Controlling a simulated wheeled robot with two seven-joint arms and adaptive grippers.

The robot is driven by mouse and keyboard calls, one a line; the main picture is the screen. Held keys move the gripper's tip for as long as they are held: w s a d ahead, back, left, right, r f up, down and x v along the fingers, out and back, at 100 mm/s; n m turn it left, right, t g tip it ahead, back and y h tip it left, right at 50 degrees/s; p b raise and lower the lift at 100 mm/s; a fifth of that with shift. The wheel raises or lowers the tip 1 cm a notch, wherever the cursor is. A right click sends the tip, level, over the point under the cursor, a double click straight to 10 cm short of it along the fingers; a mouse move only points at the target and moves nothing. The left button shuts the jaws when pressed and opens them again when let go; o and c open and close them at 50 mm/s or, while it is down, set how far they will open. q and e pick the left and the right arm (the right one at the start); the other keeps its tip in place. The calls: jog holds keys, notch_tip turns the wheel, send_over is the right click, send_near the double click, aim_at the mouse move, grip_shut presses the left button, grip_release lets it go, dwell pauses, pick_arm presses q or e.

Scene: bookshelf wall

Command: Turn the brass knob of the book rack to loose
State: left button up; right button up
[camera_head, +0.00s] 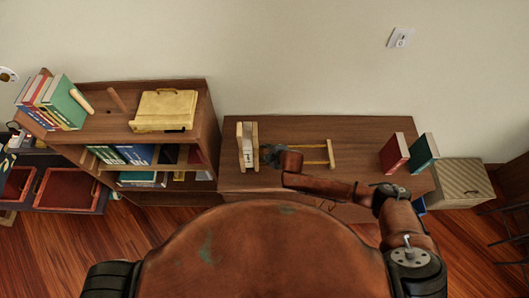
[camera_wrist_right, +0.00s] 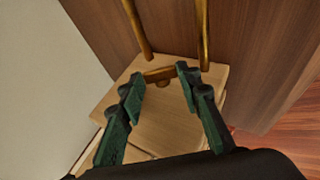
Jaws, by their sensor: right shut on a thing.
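The book rack has pale wooden end plates and two brass rods; its far right end plate (camera_head: 331,153) shows in the head view. Pale books (camera_head: 247,146) stand upright at its left. My right gripper (camera_head: 268,154) is at the rack's middle plate and covers the knob in that view. In the right wrist view, the brass knob (camera_wrist_right: 160,74) is a short bar before a pale wooden plate (camera_wrist_right: 165,125). My left gripper is not in view.
The rack stands on a brown cabinet (camera_head: 360,135). A red book (camera_head: 394,153) and a green book (camera_head: 423,152) stand at its right. At left is a shelf unit (camera_head: 212,120) with several books and a yellow case (camera_head: 165,110). The cabinet top between rack and red book is clear.

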dwell(0.4)
jog(key=o, duration=1.2)
jog(key=shift+c, duration=0.2)
jog(key=v, duration=1.2)
jog(key=shift+c, duration=0.3)
